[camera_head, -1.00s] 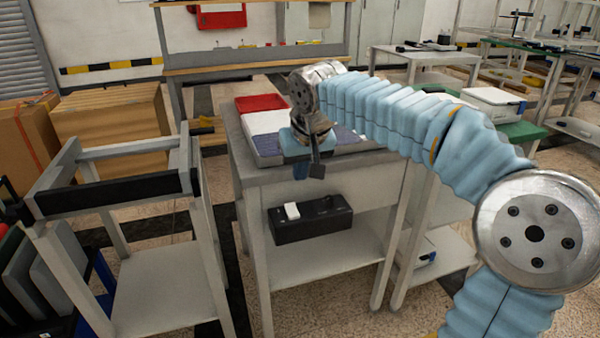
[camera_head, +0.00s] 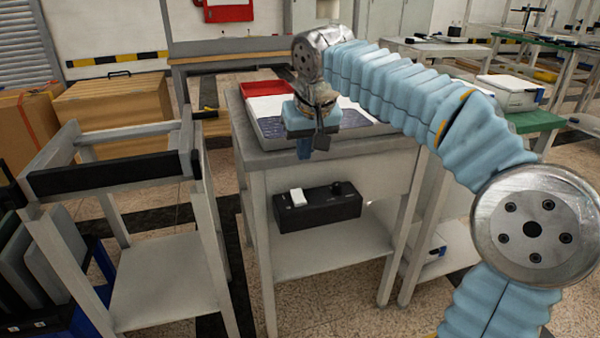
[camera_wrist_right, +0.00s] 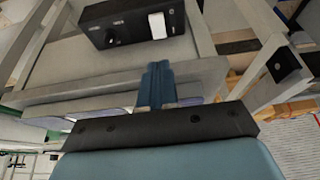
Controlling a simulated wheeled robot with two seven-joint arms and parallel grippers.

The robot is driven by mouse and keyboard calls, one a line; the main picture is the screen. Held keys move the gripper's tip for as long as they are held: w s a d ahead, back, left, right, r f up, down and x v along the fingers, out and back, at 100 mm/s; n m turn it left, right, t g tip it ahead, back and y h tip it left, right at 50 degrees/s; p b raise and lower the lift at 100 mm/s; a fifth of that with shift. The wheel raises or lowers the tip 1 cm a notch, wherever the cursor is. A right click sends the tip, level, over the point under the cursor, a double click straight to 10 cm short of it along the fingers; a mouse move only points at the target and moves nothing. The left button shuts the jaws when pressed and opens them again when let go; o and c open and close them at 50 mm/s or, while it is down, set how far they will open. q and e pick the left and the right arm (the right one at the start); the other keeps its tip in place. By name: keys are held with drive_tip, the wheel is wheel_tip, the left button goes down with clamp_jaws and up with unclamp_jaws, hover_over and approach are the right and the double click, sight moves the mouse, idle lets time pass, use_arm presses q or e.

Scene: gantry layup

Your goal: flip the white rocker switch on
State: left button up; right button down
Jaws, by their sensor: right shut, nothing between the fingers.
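The white rocker switch (camera_head: 298,197) sits on the top left part of a black box (camera_head: 318,214) mounted at the front of the grey workbench, below its top. A dark round knob (camera_head: 337,188) is on the same box, to the right. My right gripper (camera_head: 305,150) is shut and empty, in front of the bench's top edge, above the box and apart from the switch. In the right wrist view the switch (camera_wrist_right: 157,25) shows near the top, beyond my shut blue fingers (camera_wrist_right: 156,80). My left gripper is out of view.
A grey frame stand (camera_head: 130,180) with a black front bar is at the left. The lower shelf (camera_head: 320,252) is clear.

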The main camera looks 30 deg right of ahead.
sight(296, 192)
drive_tip(key=b+x, duration=0.1)
drive_tip(key=x, duration=1.2)
drive_tip(key=shift+w+f, duration=0.1)
drive_tip(key=shift+f, duration=0.15)
